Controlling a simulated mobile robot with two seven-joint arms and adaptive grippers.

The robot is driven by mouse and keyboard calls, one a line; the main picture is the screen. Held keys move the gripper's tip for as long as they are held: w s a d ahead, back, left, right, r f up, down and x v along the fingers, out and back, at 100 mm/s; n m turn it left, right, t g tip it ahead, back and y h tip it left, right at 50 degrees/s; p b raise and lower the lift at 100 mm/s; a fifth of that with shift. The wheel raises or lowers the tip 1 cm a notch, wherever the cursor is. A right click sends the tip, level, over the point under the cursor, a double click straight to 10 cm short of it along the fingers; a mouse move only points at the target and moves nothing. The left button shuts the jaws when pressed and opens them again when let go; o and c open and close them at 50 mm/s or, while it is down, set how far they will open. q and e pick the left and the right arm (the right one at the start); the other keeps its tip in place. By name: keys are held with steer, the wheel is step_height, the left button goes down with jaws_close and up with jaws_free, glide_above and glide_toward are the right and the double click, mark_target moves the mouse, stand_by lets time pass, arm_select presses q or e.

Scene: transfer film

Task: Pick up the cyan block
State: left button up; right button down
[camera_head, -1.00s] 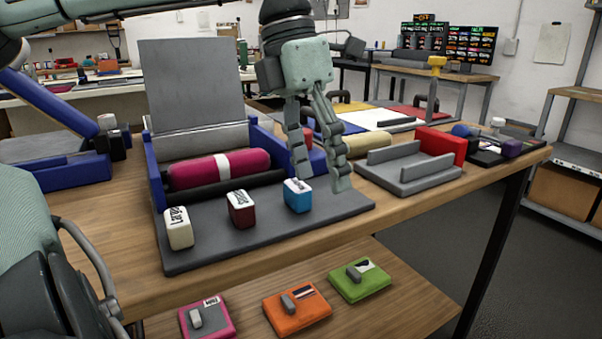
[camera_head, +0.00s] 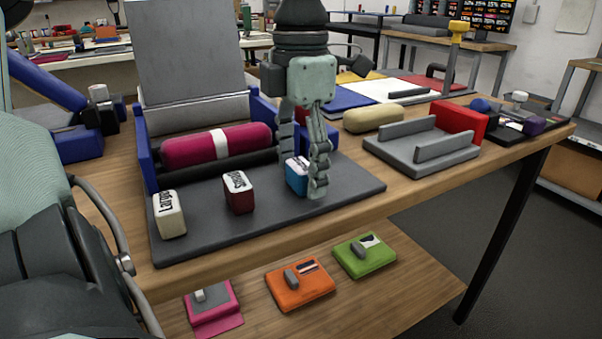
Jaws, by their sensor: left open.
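The cyan block (camera_head: 296,178) stands on the dark grey mat (camera_head: 350,192), at the right of a row of three blocks. My left gripper (camera_head: 303,176) points down and is open, with its fingers at the block. The nearer finger covers the block's right part; the other finger is behind the block to the left. I cannot tell whether the fingers touch it. My right gripper is not in view.
A dark red block (camera_head: 238,198) and a white block (camera_head: 170,218) stand to the left on the mat. A magenta roll (camera_head: 190,150) in a blue-sided holder lies behind. A grey slotted fixture (camera_head: 410,150) is to the right.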

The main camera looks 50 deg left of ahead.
arm_select(q)
steer(key=shift+f, duration=0.1)
steer(key=c, duration=1)
steer(key=shift+c, duration=0.2)
